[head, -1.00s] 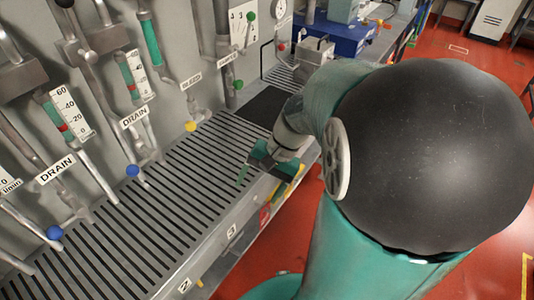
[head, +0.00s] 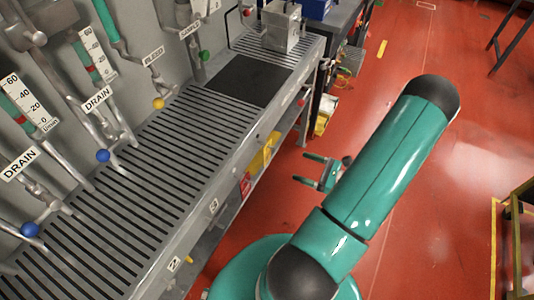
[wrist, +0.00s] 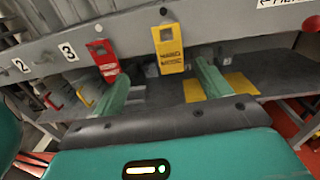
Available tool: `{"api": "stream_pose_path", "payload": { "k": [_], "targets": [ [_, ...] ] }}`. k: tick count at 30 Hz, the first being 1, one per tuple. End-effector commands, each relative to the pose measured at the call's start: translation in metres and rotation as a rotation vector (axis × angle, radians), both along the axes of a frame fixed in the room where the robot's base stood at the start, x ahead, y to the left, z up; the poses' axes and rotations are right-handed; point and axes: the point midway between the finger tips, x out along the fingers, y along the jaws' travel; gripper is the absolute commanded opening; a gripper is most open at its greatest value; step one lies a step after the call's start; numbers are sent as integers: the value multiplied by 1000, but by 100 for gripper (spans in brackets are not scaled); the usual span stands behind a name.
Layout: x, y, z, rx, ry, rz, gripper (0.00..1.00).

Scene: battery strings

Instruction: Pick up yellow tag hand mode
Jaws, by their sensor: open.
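The yellow tag (wrist: 168,48) hangs from a dark knob on the front edge of the grey bench, with printed lettering on its lower part. In the head view a yellow patch on the bench front (head: 257,162) appears to be it. My gripper (head: 306,168) is open and empty, out over the red floor and pointing at the bench front. In the wrist view my gripper (wrist: 163,72) has one green finger on each side. The tag shows between the fingers, slightly above the tips and beyond them, with a gap in the head view.
A red tag (wrist: 103,60) hangs left of the yellow one, near the left finger in the wrist view. A flat yellow item (wrist: 222,87) lies on the lower shelf. The slatted bench top (head: 150,190) lies left.

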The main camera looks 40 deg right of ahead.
Motion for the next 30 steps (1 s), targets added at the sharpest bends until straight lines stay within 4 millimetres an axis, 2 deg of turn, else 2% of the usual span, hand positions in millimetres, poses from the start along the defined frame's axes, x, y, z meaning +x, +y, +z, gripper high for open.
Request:
{"api": "stream_pose_path", "payload": {
  "k": [2, 5, 15, 24, 30],
  "targets": [
    [-3, -4, -6, 23, -8, -35, 76],
    [4, -3, -8, 30, -12, -47, 76],
    [64, 18, -8, 29, -11, -42, 76],
    [86, 25, -10, 28, -10, -42, 76],
    [116, 31, -15, 28, -10, -41, 76]
  ]
}}
